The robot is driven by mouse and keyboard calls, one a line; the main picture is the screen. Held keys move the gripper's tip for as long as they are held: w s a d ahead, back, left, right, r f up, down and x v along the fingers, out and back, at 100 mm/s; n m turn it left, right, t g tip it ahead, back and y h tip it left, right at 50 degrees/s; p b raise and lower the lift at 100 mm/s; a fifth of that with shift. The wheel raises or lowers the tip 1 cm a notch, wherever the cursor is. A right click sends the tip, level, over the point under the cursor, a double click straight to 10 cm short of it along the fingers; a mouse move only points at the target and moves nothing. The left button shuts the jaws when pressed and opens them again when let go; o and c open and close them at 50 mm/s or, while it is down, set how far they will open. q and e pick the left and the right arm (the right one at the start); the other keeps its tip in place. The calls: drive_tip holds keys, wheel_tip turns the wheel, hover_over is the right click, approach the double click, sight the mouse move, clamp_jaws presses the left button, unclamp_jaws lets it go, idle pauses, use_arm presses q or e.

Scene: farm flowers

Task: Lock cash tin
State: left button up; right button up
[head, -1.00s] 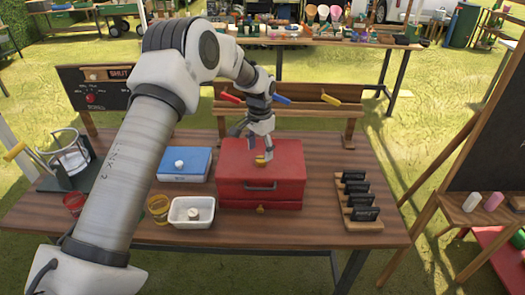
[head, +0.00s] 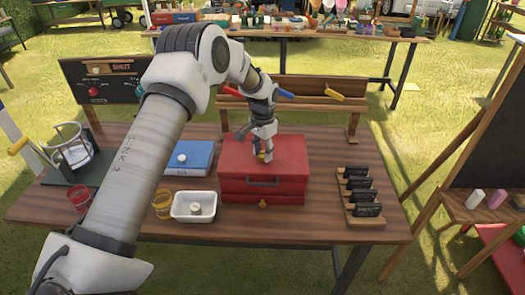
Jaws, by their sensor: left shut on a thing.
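The red cash tin (head: 287,158) stands on the wooden table with its lid down. A dark handle shows on its front, and a small yellow-orange fitting (head: 263,203) sits low at the front edge. My left gripper (head: 264,156) points down at the top of the tin. It is shut on a small yellow piece (head: 262,156) at the lid, mostly hidden by the fingers. I cannot tell whether the piece is fixed to the lid. My right gripper is not in view.
A rack of black blocks (head: 361,198) stands to the right. The table is clear between tin and rack.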

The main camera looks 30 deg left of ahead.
use_arm(q)
drive_tip(key=shift+f, duration=0.1)
drive_tip(key=n+p, duration=0.1)
drive_tip(key=n, duration=0.3)
drive_tip(key=shift+s+d+n+p, duration=0.1)
drive_tip(key=shift+n+p, duration=0.2)
drive_tip(key=shift+p, duration=0.05)
drive_tip(key=n+p, duration=0.1)
drive_tip(key=n, duration=0.3)
drive_tip(key=shift+n, duration=0.3)
drive_tip(key=n+p, duration=0.1)
drive_tip(key=n, duration=0.3)
drive_tip(key=shift+p, duration=0.3)
drive_tip(key=shift+f+n+p, duration=0.15)
drive_tip(key=shift+n+p, duration=0.35)
drive_tip(key=shift+n, duration=1.7)
